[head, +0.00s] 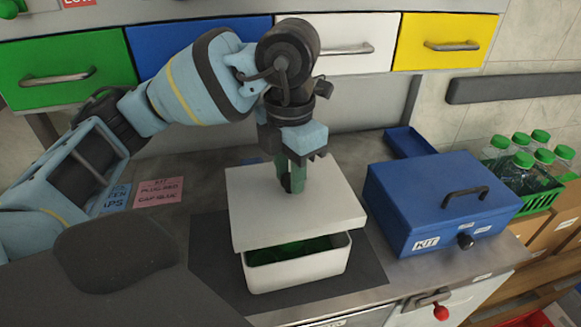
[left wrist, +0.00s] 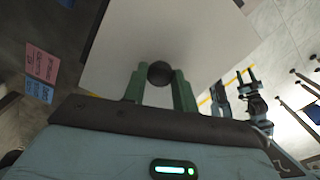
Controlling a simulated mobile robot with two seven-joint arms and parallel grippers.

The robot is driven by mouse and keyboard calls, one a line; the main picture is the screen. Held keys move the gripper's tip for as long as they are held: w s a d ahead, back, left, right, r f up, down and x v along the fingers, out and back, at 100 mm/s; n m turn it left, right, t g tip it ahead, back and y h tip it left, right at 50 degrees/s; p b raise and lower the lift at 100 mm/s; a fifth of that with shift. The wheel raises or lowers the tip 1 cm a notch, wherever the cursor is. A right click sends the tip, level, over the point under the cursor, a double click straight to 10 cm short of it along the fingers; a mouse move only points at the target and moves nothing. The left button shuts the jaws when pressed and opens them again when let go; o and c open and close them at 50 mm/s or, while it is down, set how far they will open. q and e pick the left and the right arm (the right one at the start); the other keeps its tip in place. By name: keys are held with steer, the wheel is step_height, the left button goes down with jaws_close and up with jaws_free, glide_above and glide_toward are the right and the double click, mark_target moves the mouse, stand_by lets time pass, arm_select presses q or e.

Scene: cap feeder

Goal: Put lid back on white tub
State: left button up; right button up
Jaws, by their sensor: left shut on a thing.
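The white tub (head: 300,271) stands on a dark mat on the counter, with green things inside showing through its open front part. Whether the lid touches the rim I cannot tell. My left gripper (head: 291,180) points down and is shut on the lid's dark round knob. The left wrist view shows the knob (left wrist: 160,73) between the green fingers, with the lid (left wrist: 140,35) beyond.
A blue KIT box (head: 435,210) with a handle stands close to the right of the tub. A green crate of capped bottles (head: 525,165) is at the far right. Pink and blue notes (head: 158,192) lie at the left. Drawers (head: 350,45) line the back.

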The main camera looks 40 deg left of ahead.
mark_target(290, 196)
arm_select(q)
step_height(290, 196, down, 2)
steer(key=shift+f+b, duration=0.15)
steer(key=shift+b, duration=0.4)
steer(key=shift+f+b, duration=0.75)
steer(key=shift+f, duration=1)
arm_select(e)
steer(key=f, duration=0.1)
steer(key=s+f, duration=0.1)
steer(key=f, duration=0.1)
steer(key=shift+a+f, duration=0.15)
steer(key=shift+f, duration=0.05)
steer(key=shift+r, duration=0.25)
arm_select(q)
steer(key=shift+f+b, duration=0.45)
steer(key=shift+f, duration=0.8)
arm_select(e)
steer(key=shift+s+f+g, duration=0.3)
steer(key=shift+f, duration=0.3)
stand_by(0.9)
arm_select(q)
steer(key=o, duration=1.1)
